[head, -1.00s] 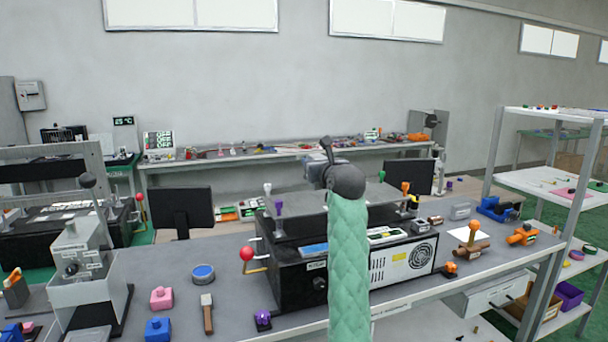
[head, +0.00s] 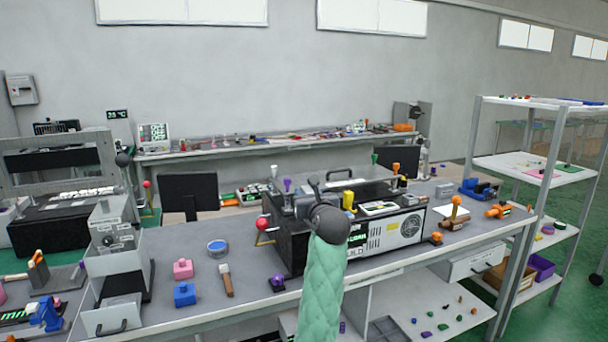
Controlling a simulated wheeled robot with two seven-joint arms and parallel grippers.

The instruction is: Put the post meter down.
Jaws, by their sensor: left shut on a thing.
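My left gripper (head: 314,196) is at the end of the green-sleeved arm that rises from the bottom middle. It is over the front of the black and white machine (head: 390,238) on the workbench, seen from behind. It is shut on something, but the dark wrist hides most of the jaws. A grey piece (head: 301,205) shows just left of the jaws; I cannot tell whether this is the post meter in them. I cannot make out the post meter for certain. My right gripper is not in view.
Left of the machine on the bench (head: 200,322) are a blue round tin (head: 217,247), a pink block (head: 183,269), a blue block (head: 184,294) and a hammer (head: 227,281). A red-knobbed lever (head: 262,224) stands at the machine's left. Bare bench lies around the small blocks.

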